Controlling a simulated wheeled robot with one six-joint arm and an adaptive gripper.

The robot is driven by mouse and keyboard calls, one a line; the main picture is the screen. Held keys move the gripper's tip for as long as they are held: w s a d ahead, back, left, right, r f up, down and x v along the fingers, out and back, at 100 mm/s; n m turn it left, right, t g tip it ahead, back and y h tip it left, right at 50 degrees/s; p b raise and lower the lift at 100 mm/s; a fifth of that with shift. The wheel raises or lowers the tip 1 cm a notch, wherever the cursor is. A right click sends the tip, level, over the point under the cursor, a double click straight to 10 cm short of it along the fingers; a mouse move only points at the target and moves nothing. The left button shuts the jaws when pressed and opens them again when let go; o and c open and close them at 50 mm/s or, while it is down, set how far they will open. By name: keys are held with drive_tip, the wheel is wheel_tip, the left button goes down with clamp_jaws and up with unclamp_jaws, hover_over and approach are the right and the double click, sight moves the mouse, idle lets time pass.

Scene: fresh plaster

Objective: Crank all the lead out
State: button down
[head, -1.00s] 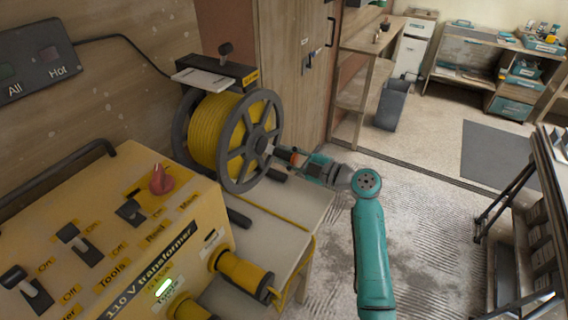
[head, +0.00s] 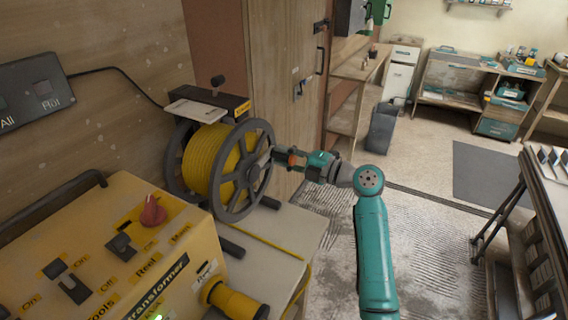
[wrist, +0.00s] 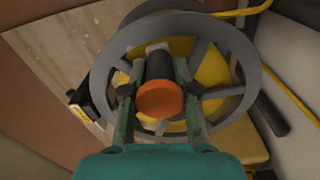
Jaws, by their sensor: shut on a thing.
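The cable reel (head: 259,193) stands on the bench with grey spoked wheels and yellow lead (head: 207,160) wound on its drum. A length of lead runs off across the bench top (head: 262,240). My gripper (head: 284,156) is at the right face of the reel, shut on the crank handle, a dark grip with an orange end (head: 292,160). In the wrist view the handle's orange end (wrist: 160,99) sits between my fingers, in front of the spoked wheel (wrist: 228,42). My fingers partly hide the hub.
The yellow 110 V transformer (head: 120,215) with switches and a red knob (head: 153,211) stands at the front left. A wooden cupboard (head: 285,75) is behind the reel. A dark rack (head: 530,220) stands at the right. The floor between is clear.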

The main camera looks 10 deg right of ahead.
drive_tip(key=shift+s+a+r, duration=0.1)
drive_tip(key=shift+s+r, duration=0.05)
drive_tip(key=shift+r, duration=0.8)
drive_tip(key=c, duration=0.9)
unclamp_jaws()
drive_tip(key=shift+s, duration=0.1)
drive_tip(key=v, duration=1.2)
